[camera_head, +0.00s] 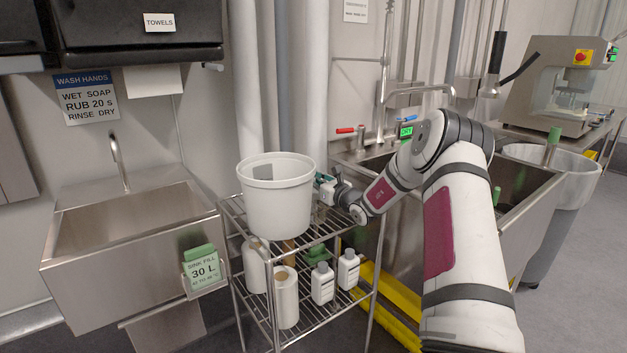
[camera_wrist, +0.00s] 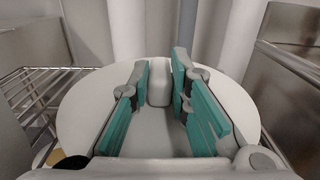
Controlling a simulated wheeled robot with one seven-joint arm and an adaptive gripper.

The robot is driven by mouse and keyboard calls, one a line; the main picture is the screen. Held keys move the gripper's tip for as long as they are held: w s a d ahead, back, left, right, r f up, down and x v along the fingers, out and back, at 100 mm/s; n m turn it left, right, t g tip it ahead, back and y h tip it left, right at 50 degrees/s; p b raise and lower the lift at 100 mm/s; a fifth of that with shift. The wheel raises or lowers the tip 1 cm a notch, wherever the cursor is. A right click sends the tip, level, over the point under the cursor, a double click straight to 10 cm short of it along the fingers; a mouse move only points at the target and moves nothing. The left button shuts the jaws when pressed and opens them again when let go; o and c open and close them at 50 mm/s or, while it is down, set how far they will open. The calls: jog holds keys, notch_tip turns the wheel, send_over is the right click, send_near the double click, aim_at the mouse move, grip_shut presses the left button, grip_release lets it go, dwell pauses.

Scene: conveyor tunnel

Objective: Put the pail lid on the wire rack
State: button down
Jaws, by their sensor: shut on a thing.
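The pail lid (camera_wrist: 85,108) fills much of the wrist view as a broad, pale round disc under my fingers. My gripper (camera_wrist: 161,70) has teal-padded fingers on both sides of a pale upright grip on the disc and is shut on it. In the head view my gripper (camera_head: 324,184) is just right of a white pail (camera_head: 277,207), which hides most of the lid. The wire rack (camera_head: 323,231) stands below, and its wires show at left in the wrist view (camera_wrist: 28,92). I cannot tell whether the lid touches the rack.
Bottles (camera_head: 322,283) and a paper roll (camera_head: 286,298) stand on the rack's lower shelf. A hand sink (camera_head: 130,255) is at left and a larger steel sink (camera_head: 525,225) at right. Vertical pipes (camera_head: 285,70) rise behind the rack. The pail crowds the rack's top.

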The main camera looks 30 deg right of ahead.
jog(key=shift+f, duration=0.35)
jog(key=c, duration=1.5)
grip_release()
jog(key=shift+f, duration=0.1)
jog(key=shift+r, duration=0.45)
jog(key=s+p, duration=0.1)
jog(key=s, duration=0.3)
jog(key=s+p, duration=0.1)
jog(key=s, duration=0.7)
jog(key=shift+d+r+p, duration=0.2)
jog(key=shift+r+p, duration=0.05)
jog(key=shift+p, duration=0.15)
